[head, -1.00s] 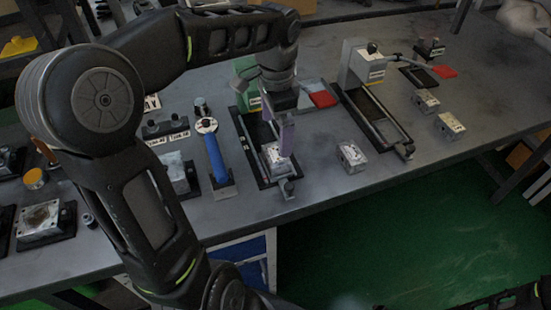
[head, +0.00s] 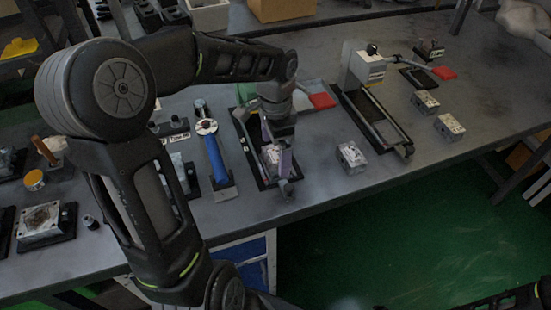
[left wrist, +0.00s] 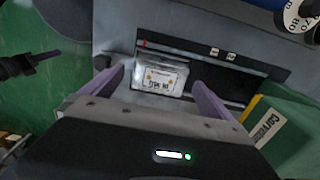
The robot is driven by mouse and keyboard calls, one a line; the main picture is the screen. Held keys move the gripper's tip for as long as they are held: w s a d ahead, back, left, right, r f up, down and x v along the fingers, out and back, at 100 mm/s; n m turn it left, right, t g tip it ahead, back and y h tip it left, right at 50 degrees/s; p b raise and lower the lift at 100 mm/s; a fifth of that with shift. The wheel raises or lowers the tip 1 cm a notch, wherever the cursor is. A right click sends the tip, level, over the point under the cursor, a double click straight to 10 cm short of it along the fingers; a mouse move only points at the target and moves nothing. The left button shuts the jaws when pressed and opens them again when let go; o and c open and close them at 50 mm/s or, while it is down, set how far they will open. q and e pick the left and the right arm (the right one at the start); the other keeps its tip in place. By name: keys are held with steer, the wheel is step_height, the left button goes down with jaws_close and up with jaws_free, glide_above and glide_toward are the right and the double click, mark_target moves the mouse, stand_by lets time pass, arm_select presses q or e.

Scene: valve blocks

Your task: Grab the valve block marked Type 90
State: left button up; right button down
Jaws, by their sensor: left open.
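A light metal valve block (left wrist: 160,78) with a white label sits in the black-framed fixture in the left wrist view. The label seems to read Type 90, but the print is small. In the head view the block (head: 272,154) is partly hidden by my gripper. My left gripper (head: 278,158) is open just above it. In the left wrist view its two purple fingers stand on either side of the block, with gaps showing.
A blue-handled tool (head: 215,158) lies left of the fixture. Another loose block (head: 351,157) sits to the right, with two more (head: 425,102) (head: 449,126) farther right. A second fixture (head: 377,118) stands between them. The table's front edge is close.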

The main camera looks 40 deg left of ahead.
mark_target(276, 155)
arm_select(q)
steer(key=shift+f, duration=0.55)
steer(key=shift+c, duration=0.5)
steer(key=c, duration=2)
step_height(276, 155, up, 10)
steer(key=shift+r, duration=0.1)
